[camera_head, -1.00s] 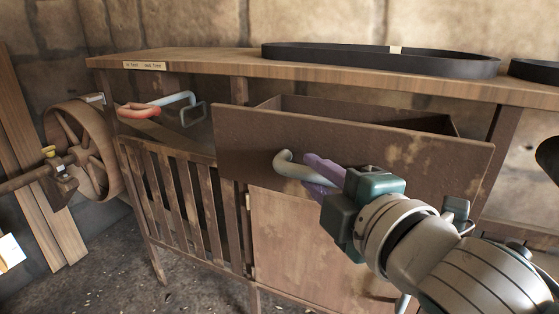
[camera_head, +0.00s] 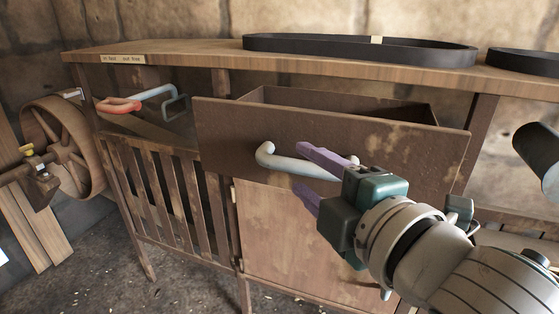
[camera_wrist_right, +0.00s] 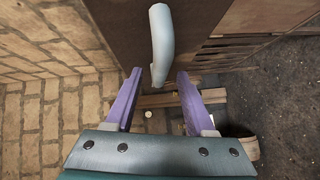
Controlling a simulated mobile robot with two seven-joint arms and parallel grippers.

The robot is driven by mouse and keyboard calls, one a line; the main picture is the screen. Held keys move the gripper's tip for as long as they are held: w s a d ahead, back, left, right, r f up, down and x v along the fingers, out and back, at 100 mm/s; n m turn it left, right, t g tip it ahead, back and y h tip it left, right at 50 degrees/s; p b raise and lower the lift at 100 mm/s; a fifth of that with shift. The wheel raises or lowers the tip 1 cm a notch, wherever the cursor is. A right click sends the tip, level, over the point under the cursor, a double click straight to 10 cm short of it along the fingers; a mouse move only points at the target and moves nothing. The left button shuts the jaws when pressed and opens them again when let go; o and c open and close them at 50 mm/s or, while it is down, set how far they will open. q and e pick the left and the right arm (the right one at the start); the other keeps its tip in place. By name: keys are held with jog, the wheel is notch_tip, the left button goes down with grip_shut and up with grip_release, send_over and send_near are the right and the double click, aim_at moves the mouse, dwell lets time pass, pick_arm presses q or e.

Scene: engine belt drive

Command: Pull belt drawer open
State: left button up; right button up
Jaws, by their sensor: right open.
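The belt drawer (camera_head: 390,150) is a brown, rust-stained drawer pulled well out of the bench, with its open top showing. Its pale curved handle (camera_head: 285,164) is on the front; the handle also shows in the right wrist view (camera_wrist_right: 161,42). My right gripper (camera_head: 312,172) has purple fingers and is open in front of the drawer. In the right wrist view its fingers (camera_wrist_right: 152,98) are spread apart, with the handle's end just ahead of the gap between them. Whether they touch the handle I cannot tell. My left gripper is not in view.
The wooden bench top (camera_head: 180,56) carries a large black belt (camera_head: 360,50) and a second belt (camera_head: 525,61) at right. A red-tipped handle (camera_head: 118,105) is at left, near a rusty wheel (camera_head: 62,150). A slatted panel (camera_head: 165,190) and cabinet door (camera_head: 290,245) are below.

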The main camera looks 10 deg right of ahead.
jog(key=v, duration=0.7)
jog(key=shift+s+d+p, duration=0.1)
jog(key=shift+p, duration=0.25)
jog(key=s+d+r+m+g+h+p, duration=0.4)
jog(key=s+d+m+g+p, duration=0.1)
jog(key=m+p, duration=0.4)
jog(key=s+r+m+g+p, duration=0.5)
jog(key=s+m+g+p, duration=0.3)
jog(key=s, duration=0.5)
notch_tip(320, 180, up, 37)
jog(key=p, duration=3.7)
jog(key=shift+t+y+p, duration=0.3)
jog(key=shift+y+p, duration=0.1)
jog(key=shift+w+f, duration=0.1)
jog(key=shift+f, duration=0.05)
